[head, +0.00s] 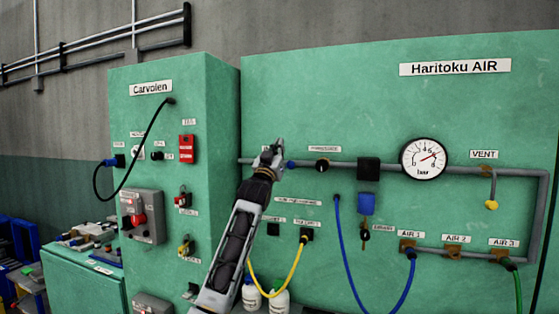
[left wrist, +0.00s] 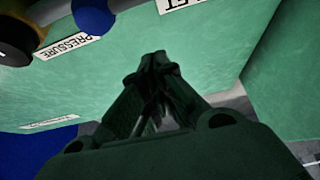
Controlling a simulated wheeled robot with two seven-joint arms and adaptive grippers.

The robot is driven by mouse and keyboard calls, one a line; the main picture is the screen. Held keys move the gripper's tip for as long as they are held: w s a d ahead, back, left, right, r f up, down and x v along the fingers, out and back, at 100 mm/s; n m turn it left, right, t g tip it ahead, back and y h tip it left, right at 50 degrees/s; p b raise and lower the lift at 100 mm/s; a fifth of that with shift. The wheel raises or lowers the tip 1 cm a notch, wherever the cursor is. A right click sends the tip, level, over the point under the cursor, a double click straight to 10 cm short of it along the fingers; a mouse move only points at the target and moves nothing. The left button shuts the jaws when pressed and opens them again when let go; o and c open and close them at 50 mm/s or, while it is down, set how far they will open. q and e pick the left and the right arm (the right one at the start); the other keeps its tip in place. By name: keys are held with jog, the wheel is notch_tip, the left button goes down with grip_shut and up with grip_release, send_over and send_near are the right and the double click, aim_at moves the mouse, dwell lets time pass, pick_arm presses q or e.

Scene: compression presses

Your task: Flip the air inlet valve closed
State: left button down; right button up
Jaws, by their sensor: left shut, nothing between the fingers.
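My left gripper (head: 272,154) is shut and empty in front of the left end of the grey air pipe on the Haritoku AIR panel. It hides most of the inlet valve there. A small blue part (head: 291,164), which looks like the valve's handle end, shows just right of the fingers. In the left wrist view the shut fingertips (left wrist: 157,62) point at the green panel below a label (left wrist: 182,3) ending in "LET". A blue rounded part (left wrist: 93,15) is up and left of them, apart from the fingers. I cannot tell the valve's exact position.
A black pressure knob (head: 322,165), a black block (head: 368,169) and a round gauge (head: 424,158) sit along the pipe to the right. Yellow (head: 293,271) and blue (head: 345,250) hoses hang below. The Carvolen cabinet (head: 222,120) stands left of my gripper.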

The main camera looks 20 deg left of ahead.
pick_arm(q)
jog(key=f, duration=0.4)
jog(key=shift+w, duration=0.35)
pick_arm(e)
jog(key=shift+w+a+r, duration=0.2)
jog(key=shift+w+a, duration=0.2)
jog(key=shift+w, duration=0.1)
pick_arm(q)
jog(key=shift+d, duration=0.15)
pick_arm(e)
jog(key=shift+s+a, duration=0.1)
